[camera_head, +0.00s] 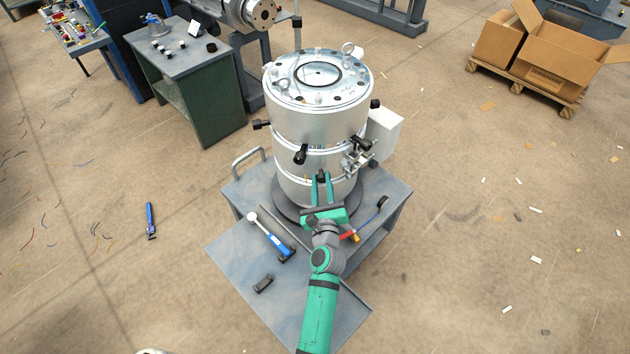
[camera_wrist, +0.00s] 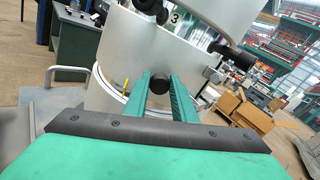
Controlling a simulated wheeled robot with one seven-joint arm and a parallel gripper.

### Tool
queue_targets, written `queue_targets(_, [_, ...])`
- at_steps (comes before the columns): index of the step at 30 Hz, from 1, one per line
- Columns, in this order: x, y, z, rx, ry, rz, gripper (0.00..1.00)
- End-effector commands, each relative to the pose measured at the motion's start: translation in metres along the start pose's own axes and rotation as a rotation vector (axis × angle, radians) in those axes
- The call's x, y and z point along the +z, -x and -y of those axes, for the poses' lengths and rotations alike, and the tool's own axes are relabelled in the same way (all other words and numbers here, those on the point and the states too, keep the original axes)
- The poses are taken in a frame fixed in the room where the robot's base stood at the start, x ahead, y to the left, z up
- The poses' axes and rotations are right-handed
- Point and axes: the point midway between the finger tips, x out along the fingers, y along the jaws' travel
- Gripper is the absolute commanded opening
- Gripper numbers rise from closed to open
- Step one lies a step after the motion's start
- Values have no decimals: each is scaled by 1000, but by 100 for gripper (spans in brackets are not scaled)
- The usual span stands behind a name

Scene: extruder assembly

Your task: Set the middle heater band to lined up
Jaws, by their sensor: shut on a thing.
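The silver barrel stands upright with heater bands stacked around it. The upper band (camera_head: 318,122) is widest and has black knobs. The middle heater band (camera_head: 287,158) sits below it, with a metal clamp (camera_head: 357,160) on its right side. My gripper (camera_head: 321,176) is shut on a black knob at the barrel's front, low on the middle band. In the wrist view the knob (camera_wrist: 160,83) sits between the green fingertips, against the silver band wall (camera_wrist: 130,55). I cannot tell how the band's marks line up.
A white box (camera_head: 384,134) is on the barrel's right. More black knobs (camera_wrist: 235,55) jut near my fingers.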

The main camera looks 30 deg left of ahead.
Motion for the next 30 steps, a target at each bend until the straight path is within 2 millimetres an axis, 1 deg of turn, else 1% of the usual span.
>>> queue_targets(8, [-2,1,-2,2,-3,-3,0])
queue_targets(9, [-2,1,-2,2,-3,-4,28])
queue_targets(11, [-2,1,-2,1,-3,-3,43])
queue_targets(19, [-1,1,0,-1,-2,-2,43])
queue_targets(23, [-1,5,-1,0,-2,-2,43])
queue_targets(26, [-1,16,-2,1,-4,-2,43])
queue_targets(30, [-2,39,-2,0,-6,-3,43])
